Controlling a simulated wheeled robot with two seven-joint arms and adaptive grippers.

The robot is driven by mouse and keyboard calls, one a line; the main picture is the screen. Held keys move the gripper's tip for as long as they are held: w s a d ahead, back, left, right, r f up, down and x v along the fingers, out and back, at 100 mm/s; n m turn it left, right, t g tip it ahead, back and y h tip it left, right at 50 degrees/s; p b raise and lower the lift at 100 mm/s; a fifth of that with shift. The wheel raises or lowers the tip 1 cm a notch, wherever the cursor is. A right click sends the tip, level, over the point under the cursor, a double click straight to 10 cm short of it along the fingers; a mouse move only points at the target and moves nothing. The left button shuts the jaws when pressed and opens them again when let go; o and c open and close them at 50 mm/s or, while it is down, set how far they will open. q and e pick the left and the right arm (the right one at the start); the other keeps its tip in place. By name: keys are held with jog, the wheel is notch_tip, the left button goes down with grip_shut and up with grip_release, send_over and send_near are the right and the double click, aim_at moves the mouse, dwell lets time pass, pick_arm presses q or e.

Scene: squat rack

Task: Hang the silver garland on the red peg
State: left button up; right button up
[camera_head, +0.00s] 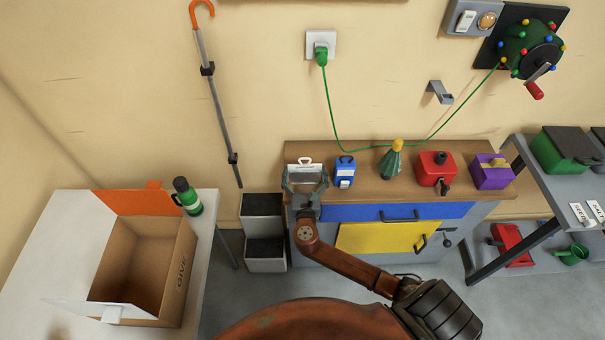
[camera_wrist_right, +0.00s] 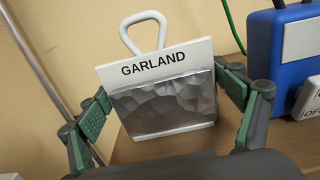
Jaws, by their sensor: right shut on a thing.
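The silver garland (camera_head: 305,173) is a dimpled silver block on a white backing with a white loop on top and the label GARLAND. It also shows upright, slightly tilted in the picture, in the wrist view (camera_wrist_right: 165,105). It is at the left end of the wooden cabinet top. My right gripper (camera_head: 305,182) is shut on it, one finger at each side; the fingers also show in the wrist view (camera_wrist_right: 167,100). I cannot tell whether its bottom touches the wood. I cannot make out a red peg; a grey wall bracket (camera_head: 440,92) shows. My left gripper is out of view.
On the cabinet top (camera_head: 365,188), right of the garland, stand a blue box (camera_head: 344,171), a green tree (camera_head: 391,160), a red box (camera_head: 436,168) and a purple box (camera_head: 491,171). A green cable (camera_head: 330,110) hangs behind. An open carton (camera_head: 175,262) stands on the left table.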

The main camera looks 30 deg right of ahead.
jog(key=c, duration=0.4)
jog(key=shift+c, duration=0.2)
jog(key=shift+r+p, duration=0.75)
jog(key=shift+p, duration=0.1)
jog(key=shift+r+p, duration=4.3)
jog(key=shift+r, duration=0.1)
